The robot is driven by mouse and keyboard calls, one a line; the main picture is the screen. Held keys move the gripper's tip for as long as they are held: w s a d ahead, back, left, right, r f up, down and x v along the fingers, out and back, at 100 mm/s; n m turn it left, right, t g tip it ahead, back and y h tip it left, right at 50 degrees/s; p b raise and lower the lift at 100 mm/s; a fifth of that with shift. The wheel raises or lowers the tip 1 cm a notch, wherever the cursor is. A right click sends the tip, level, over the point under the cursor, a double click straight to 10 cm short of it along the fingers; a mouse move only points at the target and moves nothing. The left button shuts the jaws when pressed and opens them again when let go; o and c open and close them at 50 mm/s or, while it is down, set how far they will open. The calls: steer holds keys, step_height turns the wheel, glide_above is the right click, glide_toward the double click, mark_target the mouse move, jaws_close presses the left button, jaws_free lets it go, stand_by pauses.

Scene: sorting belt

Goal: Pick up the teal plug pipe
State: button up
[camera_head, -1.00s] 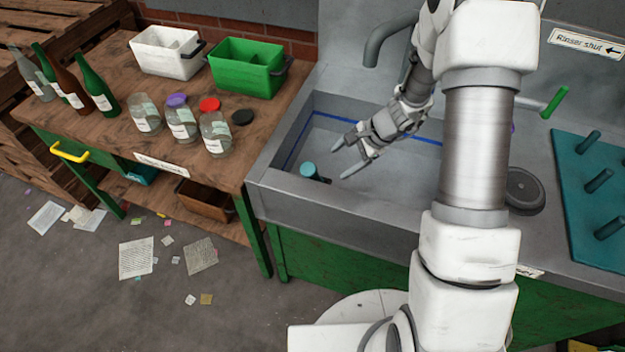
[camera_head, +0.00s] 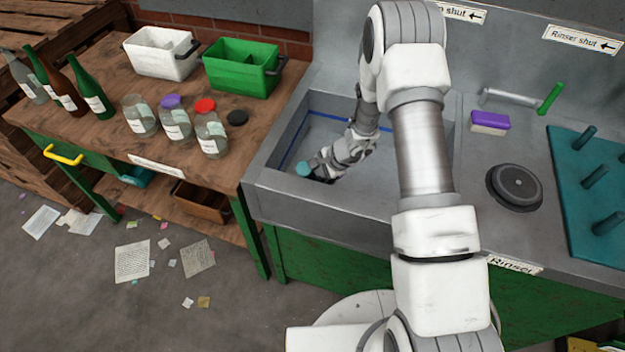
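The teal plug pipe (camera_head: 303,169) stands in the front left part of the grey sink basin. Its teal round top shows, and most of its lower part is hidden by the basin wall and my gripper. My gripper (camera_head: 317,166) is low in the sink, just right of the teal top, with its fingers pointing left at it. The fingertips are at or beside the pipe. They are too small and overlapped to tell whether they are closed on it.
The sink's front wall (camera_head: 330,208) and left wall stand close around my gripper. Glass jars (camera_head: 211,135) stand on the wooden table to the left. A purple and cream sponge (camera_head: 490,122), a black round disc (camera_head: 514,188) and a teal peg board (camera_head: 590,200) lie right of the sink.

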steer(key=shift+w+a+f, duration=0.1)
steer(key=shift+a+f, duration=0.1)
steer(key=shift+f, duration=0.25)
jaws_close()
